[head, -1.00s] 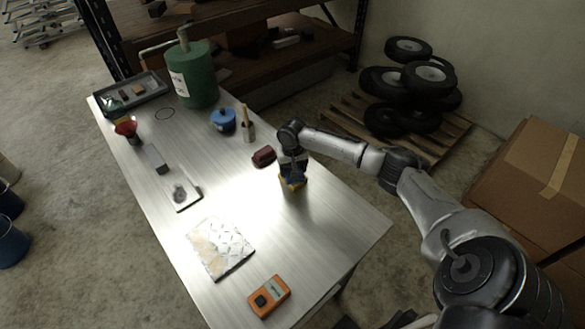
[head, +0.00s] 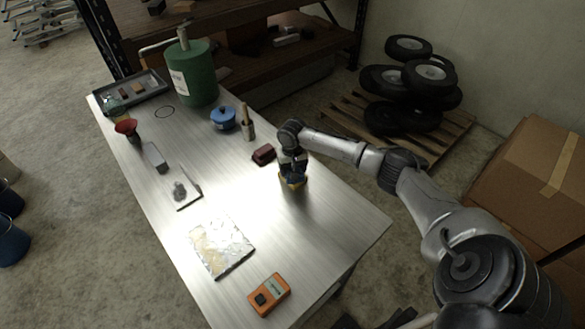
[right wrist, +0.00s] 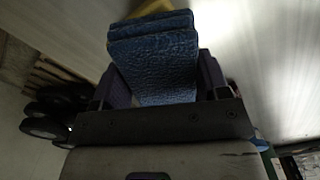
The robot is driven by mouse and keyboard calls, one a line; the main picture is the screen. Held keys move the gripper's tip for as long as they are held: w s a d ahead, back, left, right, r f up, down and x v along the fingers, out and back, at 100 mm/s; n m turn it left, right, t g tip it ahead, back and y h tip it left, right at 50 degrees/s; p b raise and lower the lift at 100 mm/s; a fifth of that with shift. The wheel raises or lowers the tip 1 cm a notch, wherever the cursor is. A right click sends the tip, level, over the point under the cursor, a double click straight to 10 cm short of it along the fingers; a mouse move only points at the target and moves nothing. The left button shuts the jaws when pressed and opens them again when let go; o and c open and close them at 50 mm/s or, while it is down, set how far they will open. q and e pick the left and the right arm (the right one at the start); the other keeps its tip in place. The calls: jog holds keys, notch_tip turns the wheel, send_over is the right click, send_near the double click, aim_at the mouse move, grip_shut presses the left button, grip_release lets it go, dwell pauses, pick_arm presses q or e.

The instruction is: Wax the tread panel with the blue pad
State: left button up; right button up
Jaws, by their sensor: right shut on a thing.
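The tread panel (head: 224,251) lies flat on the metal table, in the near left part, with a pale, patchy surface and a raised tread pattern. My right gripper (head: 292,174) is over the table, to the right of and beyond the panel, apart from it. It is shut on the blue pad (right wrist: 156,65), which shows textured and blue between the fingers in the right wrist view. A yellow part (head: 293,183) shows under the gripper at table height; I cannot tell whether it touches the table. My left gripper is not in view.
The table (head: 325,222) also holds an orange meter (head: 269,296), a dark red block (head: 263,154), a blue pot (head: 223,119), a green cylinder (head: 192,75), a grey tray (head: 155,90) and a red funnel (head: 126,127). The table's right corner is clear.

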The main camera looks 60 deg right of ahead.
dwell(0.7)
jog(key=shift+p, duration=0.35)
dwell(1.0)
jog(key=shift+f+p, duration=0.1)
jog(key=shift+p, duration=0.2)
dwell(0.4)
notch_tip(320, 180, up, 3)
jog(key=p, duration=0.3)
jog(key=shift+f, duration=0.1)
notch_tip(320, 180, up, 4)
jog(key=p, duration=0.6)
jog(key=shift+r, duration=0.2)
